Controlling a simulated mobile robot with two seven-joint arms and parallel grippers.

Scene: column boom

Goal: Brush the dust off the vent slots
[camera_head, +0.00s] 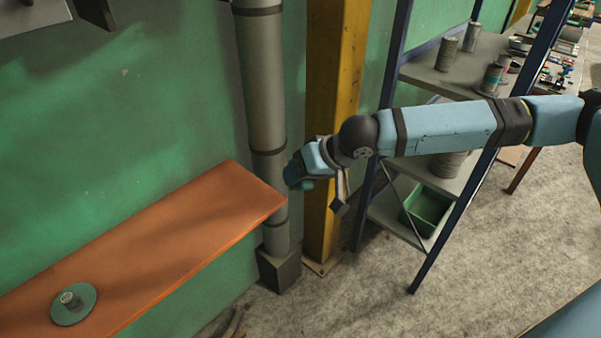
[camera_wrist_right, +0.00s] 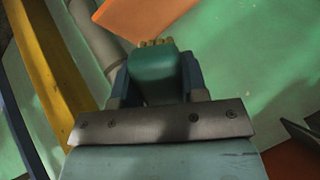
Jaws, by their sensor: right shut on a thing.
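My right gripper (camera_head: 297,172) reaches in from the right, near the grey pipe and the end of the orange shelf. In the right wrist view the gripper (camera_wrist_right: 158,78) is shut on a green brush (camera_wrist_right: 153,72). The brush's tan bristles (camera_wrist_right: 154,43) point away from the wrist. It appears clear of the shelf and wall, though the exact gap is hard to judge. No vent slots can be made out. My left gripper is not in view.
An orange shelf (camera_head: 160,243) carries a green disc (camera_head: 88,308) with a small grey cylinder on it. A grey pipe (camera_head: 262,85) and yellow column (camera_head: 335,75) stand behind the gripper. A blue-framed rack (camera_head: 398,60) with cans and a green bin (camera_head: 428,213) stands right. Part of the floor (camera_head: 360,305) is clear.

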